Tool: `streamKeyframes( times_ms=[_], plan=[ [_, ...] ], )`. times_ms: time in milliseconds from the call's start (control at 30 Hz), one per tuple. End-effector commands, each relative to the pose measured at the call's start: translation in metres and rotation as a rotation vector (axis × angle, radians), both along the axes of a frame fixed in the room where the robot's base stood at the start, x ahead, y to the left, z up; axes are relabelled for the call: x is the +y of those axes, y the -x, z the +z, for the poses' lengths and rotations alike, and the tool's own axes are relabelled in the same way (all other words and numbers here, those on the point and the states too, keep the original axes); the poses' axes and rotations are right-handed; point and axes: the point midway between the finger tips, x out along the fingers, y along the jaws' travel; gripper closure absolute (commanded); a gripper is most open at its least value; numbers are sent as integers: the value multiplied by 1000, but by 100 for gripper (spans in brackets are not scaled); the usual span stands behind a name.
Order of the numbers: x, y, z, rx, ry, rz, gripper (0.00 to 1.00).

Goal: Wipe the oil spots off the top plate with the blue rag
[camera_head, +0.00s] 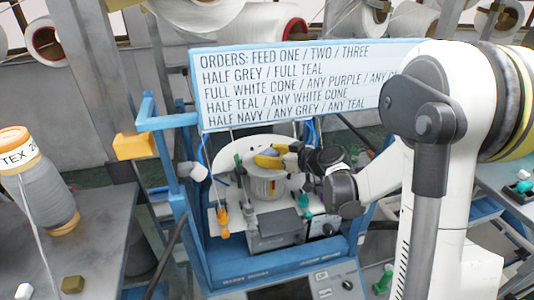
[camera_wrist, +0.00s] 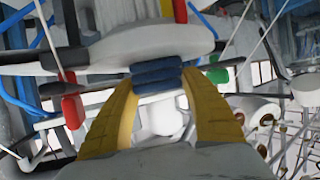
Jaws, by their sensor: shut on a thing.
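The blue rag (camera_wrist: 157,74) is a folded dark blue bundle between my gripper's yellow fingers in the wrist view. My gripper (camera_wrist: 158,90) is shut on it. In the head view my gripper (camera_head: 262,157) is at the knitting machine, level with its round pale top plate (camera_head: 229,156), with its fingers pointing left. In the wrist view the pale plate (camera_wrist: 100,53) shows nearly edge-on just beyond the rag. I cannot tell whether the rag touches it. The rag is not clear in the head view, and I can make out no oil spots in either view.
A blue frame (camera_head: 185,190) surrounds the machine, with an order board (camera_head: 290,85) above. An orange-tipped part (camera_head: 223,220) and a grey box (camera_head: 275,228) are at the machine's front. A grey yarn cone (camera_head: 45,190) stands on the left table (camera_head: 110,235).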

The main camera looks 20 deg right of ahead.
Motion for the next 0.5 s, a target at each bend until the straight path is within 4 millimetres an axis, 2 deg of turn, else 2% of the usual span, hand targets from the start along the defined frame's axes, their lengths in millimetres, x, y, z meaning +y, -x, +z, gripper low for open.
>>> streamKeyframes(
  times_ms=[233,367,500],
  plan=[
    [0,19,-2,0,1,0,70],
    [0,15,-2,1,1,1,70],
    [0,4,-2,0,0,1,70]
  ],
)
